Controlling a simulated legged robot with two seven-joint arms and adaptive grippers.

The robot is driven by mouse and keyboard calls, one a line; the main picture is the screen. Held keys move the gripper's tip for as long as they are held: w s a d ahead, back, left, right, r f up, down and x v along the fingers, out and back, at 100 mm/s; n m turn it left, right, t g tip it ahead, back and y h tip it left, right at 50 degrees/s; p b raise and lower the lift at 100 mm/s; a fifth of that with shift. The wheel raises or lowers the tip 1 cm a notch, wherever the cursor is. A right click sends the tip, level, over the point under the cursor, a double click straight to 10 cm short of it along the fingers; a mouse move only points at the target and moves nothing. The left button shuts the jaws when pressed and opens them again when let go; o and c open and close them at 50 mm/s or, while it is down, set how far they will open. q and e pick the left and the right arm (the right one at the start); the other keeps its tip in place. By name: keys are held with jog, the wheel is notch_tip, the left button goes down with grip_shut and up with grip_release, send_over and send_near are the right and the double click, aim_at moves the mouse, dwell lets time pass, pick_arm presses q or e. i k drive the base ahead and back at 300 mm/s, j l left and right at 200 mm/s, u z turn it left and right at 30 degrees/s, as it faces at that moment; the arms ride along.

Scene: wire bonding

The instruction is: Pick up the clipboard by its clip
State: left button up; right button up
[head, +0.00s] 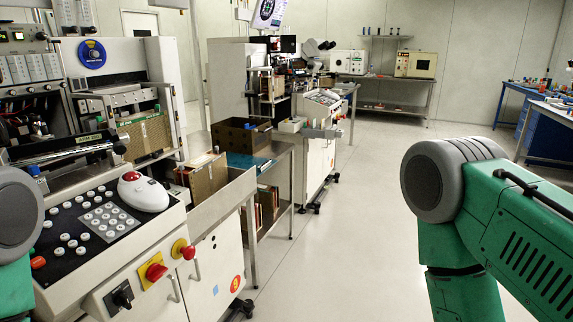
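I cannot clearly make out a clipboard or its clip. A flat teal sheet (245,162) lies on the small metal table in the middle, beside a cardboard box; I cannot tell what it is. A brown upright panel (147,138) shows at the left machine. Neither of my grippers is in view. Only green and grey parts of my arms show at the left and right edges.
A control console (75,240) with a white trackball device (143,192) and red knobs stands close at the left. A cardboard box (241,135) and a brown bin (203,177) stand beyond it. The floor (350,230) in the middle is clear.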

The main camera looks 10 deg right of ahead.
aim_at(238, 160)
jog(key=i+l+z, duration=0.55)
jog(key=i, duration=0.2)
jog(key=i+z, duration=0.3)
jog(key=i+l+u, duration=0.2)
jog(key=i, duration=0.3)
jog(key=i+l+u, duration=0.15)
jog(key=i, duration=0.3)
jog(key=i+l+u, duration=0.2)
jog(key=i, duration=0.3)
